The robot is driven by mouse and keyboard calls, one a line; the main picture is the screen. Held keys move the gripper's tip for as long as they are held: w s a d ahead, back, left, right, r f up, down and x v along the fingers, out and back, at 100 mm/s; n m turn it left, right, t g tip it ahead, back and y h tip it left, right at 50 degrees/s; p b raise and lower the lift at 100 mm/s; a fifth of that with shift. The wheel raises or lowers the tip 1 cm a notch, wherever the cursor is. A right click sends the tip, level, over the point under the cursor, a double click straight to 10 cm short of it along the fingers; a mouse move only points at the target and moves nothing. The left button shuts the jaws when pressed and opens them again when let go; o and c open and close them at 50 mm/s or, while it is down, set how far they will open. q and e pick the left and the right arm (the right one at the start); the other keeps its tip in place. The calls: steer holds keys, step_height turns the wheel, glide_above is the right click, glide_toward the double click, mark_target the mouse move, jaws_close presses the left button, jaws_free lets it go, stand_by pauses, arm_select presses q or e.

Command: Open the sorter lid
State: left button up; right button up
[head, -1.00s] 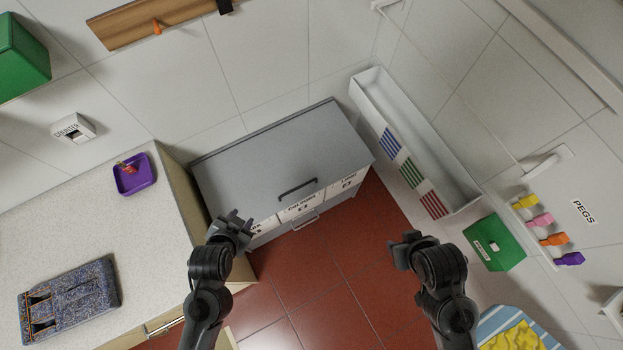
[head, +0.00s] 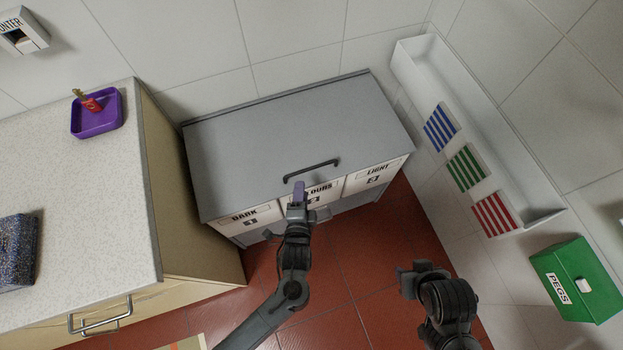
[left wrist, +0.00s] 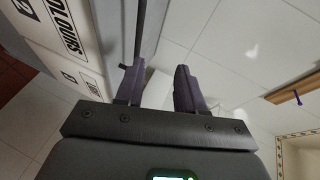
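The sorter is a grey cabinet with a flat grey lid (head: 290,125), which lies closed. A dark bar handle (head: 311,170) is on the lid near its front edge. My left gripper (head: 298,192) is at the sorter's front, just below the handle's left end. In the left wrist view its two fingers (left wrist: 157,82) are apart with nothing clearly between them. A dark bar, apparently the handle (left wrist: 141,30), shows by the left finger; contact cannot be told. My right gripper (head: 412,279) is over the red floor, away from the sorter; its fingers are unclear.
The sorter's front has white labelled panels, one marked light (head: 376,174). A counter (head: 120,200) with a purple tray (head: 112,127) stands left. A white trough (head: 470,120) and a green pegs box (head: 577,279) are right. Red floor (head: 350,250) is clear in front.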

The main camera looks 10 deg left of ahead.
arm_select(q)
steer(key=m+t+b, duration=0.1)
steer(key=b, duration=0.3)
glide_toward(311, 168)
steer(key=w+b, duration=0.1)
steer(key=w, duration=0.1)
steer(key=w+f+b, duration=0.1)
steer(key=w, duration=0.2)
steer(key=w+f+b, duration=0.1)
steer(key=w+b, duration=0.1)
steer(key=w, duration=0.1)
steer(key=shift+w+a+f, duration=0.2)
steer(key=shift+w, duration=0.75)
arm_select(e)
step_height(311, 168, down, 10)
steer(key=shift+f, duration=0.2)
arm_select(q)
jaws_close()
arm_select(e)
steer(key=shift+a, duration=0.1)
